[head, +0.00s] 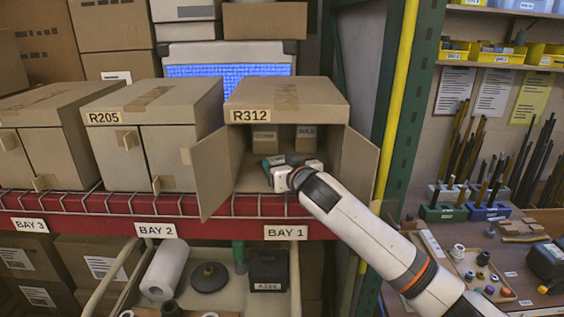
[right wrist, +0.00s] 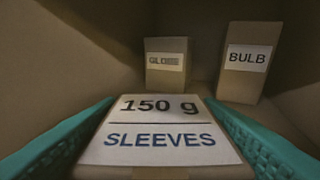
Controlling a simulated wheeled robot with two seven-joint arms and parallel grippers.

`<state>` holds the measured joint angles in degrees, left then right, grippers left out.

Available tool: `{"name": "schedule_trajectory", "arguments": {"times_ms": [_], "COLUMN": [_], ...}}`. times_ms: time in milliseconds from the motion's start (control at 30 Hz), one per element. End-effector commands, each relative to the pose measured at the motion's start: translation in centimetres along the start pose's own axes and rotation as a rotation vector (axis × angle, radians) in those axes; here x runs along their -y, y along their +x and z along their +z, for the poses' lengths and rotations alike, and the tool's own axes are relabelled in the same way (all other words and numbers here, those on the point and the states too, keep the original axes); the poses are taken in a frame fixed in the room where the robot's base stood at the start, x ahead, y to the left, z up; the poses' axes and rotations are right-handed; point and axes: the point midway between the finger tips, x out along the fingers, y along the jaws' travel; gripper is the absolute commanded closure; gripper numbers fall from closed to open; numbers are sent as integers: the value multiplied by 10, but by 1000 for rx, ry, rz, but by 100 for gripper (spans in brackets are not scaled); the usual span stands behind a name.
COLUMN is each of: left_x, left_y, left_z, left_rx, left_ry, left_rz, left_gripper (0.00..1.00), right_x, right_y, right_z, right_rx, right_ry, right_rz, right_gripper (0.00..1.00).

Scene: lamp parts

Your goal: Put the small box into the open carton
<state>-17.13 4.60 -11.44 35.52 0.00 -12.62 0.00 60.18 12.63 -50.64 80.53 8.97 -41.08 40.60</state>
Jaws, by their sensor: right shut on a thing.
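The open carton labelled R312 (head: 290,92) stands on the shelf above the BAY 1 label, its two front doors swung outward. My right gripper (head: 292,162) reaches in through the open front. In the right wrist view its teal fingers lie on both sides of the small box (right wrist: 160,135), a pale box marked "150 g SLEEVES", and are shut on it. The small box is inside the carton, in front of the boxes at the back. I cannot tell whether it touches the carton floor. My left gripper is not in view.
Inside the carton at the back stand a box with a partly unreadable label (right wrist: 166,65) and a taller BULB box (right wrist: 248,62), with a gap between them. The left door (head: 212,172) and right door (head: 358,170) flank the opening. A closed carton R205 (head: 150,100) stands at left.

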Motion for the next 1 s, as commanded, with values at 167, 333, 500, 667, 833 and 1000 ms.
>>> {"name": "schedule_trajectory", "arguments": {"times_ms": [167, 333, 500, 667, 833, 1000], "left_x": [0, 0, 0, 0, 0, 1], "left_y": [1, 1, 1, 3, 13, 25], "left_z": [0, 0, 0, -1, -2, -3], "left_rx": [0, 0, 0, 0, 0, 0], "left_ry": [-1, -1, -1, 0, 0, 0], "left_rz": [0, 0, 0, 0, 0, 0], "left_gripper": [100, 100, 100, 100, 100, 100], "right_x": [0, 0, 0, 0, 0, 0], "right_y": [0, 0, 0, -5, -28, -61], "right_z": [-2, -2, -2, -1, -3, -4], "right_rx": [0, 0, 0, -1, 1, 2], "right_ry": [1, 1, 0, 1, 2, 0], "right_rz": [1, 0, 0, 0, 2, 2], "right_gripper": [32, 18, 18, 18, 18, 18]}}
